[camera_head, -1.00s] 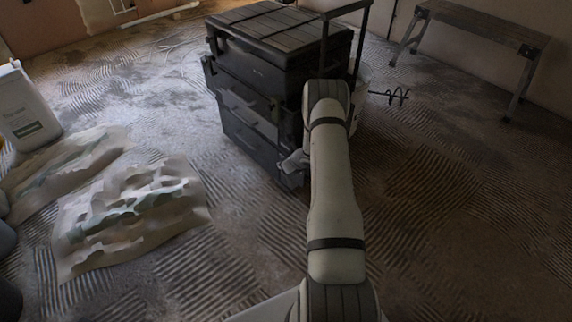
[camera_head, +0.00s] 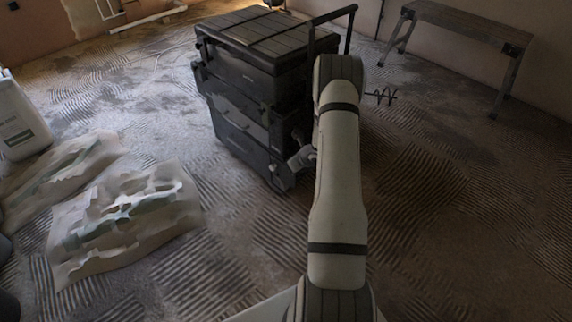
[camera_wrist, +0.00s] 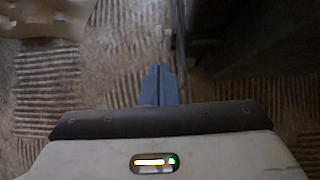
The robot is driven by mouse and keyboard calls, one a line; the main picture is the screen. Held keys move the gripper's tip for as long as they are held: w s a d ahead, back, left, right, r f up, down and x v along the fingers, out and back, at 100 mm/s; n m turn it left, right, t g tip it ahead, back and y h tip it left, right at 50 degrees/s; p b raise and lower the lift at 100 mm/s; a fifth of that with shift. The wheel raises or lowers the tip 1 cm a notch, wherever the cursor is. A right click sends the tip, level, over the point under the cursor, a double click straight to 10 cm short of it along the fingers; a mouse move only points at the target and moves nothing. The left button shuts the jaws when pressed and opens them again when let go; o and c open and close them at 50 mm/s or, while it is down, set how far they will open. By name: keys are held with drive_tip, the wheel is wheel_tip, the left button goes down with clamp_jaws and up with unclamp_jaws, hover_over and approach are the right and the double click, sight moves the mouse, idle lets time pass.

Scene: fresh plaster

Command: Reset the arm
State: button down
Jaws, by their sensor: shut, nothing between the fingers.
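My arm reaches up the middle of the head view and bends down at its far end, in front of the dark toolbox stack (camera_head: 240,125). In the wrist view my gripper (camera_wrist: 160,72) points down toward the ridged floor. Its two blue-grey fingers are together with nothing between them. The dark side of the toolbox stack (camera_wrist: 265,35) fills the upper right of the wrist view, close beside the fingers. I cannot tell whether they touch. In the head view the gripper is mostly hidden behind the arm.
Crumpled sheets (camera_head: 120,220) lie on the floor at left, near a white container (camera_head: 20,120). A low bench (camera_head: 465,35) stands at the back right, by the wall. A dark coil (camera_head: 380,96) shows right of the stack. The floor at right is clear.

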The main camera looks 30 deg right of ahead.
drive_tip(key=shift+s+d+r, duration=0.1)
drive_tip(key=shift+s+r, duration=0.25)
drive_tip(key=shift+r, duration=0.3)
